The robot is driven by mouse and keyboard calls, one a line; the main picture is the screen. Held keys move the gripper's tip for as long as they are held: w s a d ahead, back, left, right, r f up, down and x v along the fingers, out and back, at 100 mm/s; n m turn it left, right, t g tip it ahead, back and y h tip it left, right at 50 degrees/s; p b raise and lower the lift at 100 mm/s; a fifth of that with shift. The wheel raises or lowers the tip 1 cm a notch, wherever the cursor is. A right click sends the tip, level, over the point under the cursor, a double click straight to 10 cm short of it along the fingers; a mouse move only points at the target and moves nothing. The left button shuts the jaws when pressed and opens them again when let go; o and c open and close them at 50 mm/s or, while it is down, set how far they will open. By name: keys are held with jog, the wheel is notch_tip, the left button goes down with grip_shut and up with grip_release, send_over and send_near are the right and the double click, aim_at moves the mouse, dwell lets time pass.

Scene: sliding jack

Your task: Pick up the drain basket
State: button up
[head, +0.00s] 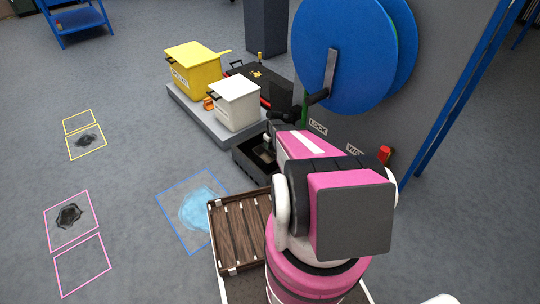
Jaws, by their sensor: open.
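No item can be told for certain as the drain basket in the head view. A black open box (243,157), low on the floor beside the grey platform, is a possible match, with its right part hidden by my arm. The dark part of my gripper (267,143) shows just above this box, mostly hidden behind my pink and white arm. The gripper is open. Its fingertips are too small and covered to make out, and I cannot tell whether they touch anything.
A grey platform (190,112) carries a yellow bin (193,70) and a white bin (236,105). A blue wheel (345,50) stands close at the right. A wooden-slatted crate (228,235) is in front. A blue puddle (200,207) and dark patches lie left on otherwise open floor.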

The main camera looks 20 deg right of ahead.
aim_at(270, 151)
jog(key=f, duration=0.3)
jog(key=w+f, duration=0.1)
jog(key=f, duration=0.5)
jog(key=shift+w+a+f, duration=0.15)
jog(key=shift+w+a, duration=0.05)
jog(key=shift+a, duration=0.05)
grip_shut()
